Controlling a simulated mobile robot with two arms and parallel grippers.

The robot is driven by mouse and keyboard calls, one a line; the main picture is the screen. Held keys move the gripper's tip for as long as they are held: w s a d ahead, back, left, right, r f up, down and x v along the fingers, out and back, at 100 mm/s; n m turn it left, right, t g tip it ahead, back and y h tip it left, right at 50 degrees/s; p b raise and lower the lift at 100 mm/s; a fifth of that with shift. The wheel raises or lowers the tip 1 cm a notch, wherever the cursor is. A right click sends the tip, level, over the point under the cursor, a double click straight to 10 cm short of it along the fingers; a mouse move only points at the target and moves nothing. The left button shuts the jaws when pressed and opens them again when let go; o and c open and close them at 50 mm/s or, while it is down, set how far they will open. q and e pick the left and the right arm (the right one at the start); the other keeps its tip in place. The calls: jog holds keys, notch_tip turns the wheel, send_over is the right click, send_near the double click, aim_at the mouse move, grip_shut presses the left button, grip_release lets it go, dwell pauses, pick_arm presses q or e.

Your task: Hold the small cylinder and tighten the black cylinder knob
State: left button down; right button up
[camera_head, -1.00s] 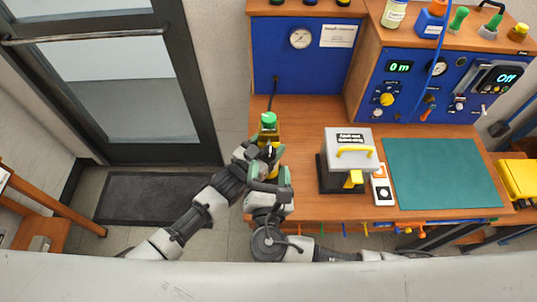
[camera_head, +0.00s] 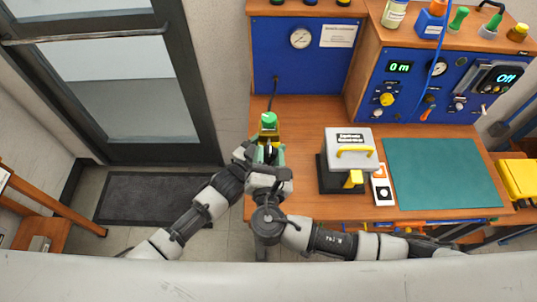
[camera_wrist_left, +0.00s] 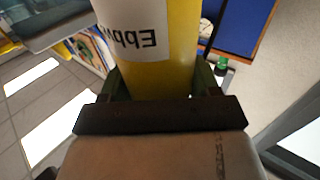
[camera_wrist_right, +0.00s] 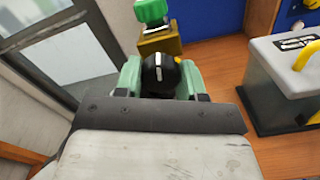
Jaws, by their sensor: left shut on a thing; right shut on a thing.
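The small cylinder (camera_wrist_left: 180,70) is yellow with a white printed label. In the left wrist view it stands between the fingers of my left gripper (camera_wrist_left: 160,86), which is shut on it. The black cylinder knob (camera_wrist_right: 158,72) has a white line on its top. In the right wrist view it sits between the green fingers of my right gripper (camera_wrist_right: 160,82), which is shut on it. In the head view my right gripper (camera_head: 268,156) is at the left end of the bench and hides most of the cylinder, the knob and my left gripper.
A green knob on a brass block (camera_wrist_right: 158,44) stands just beyond the black knob. A grey box with a yellow handle (camera_head: 350,170) is to the right, beside a white switch panel (camera_head: 382,187). A green mat (camera_head: 440,172) lies further right, clear.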

jog(key=shift+m, duration=1.6)
jog(key=o, duration=0.9)
jog(key=shift+s, duration=0.15)
jog(key=s, duration=1.1)
jog(key=shift+s, duration=0.4)
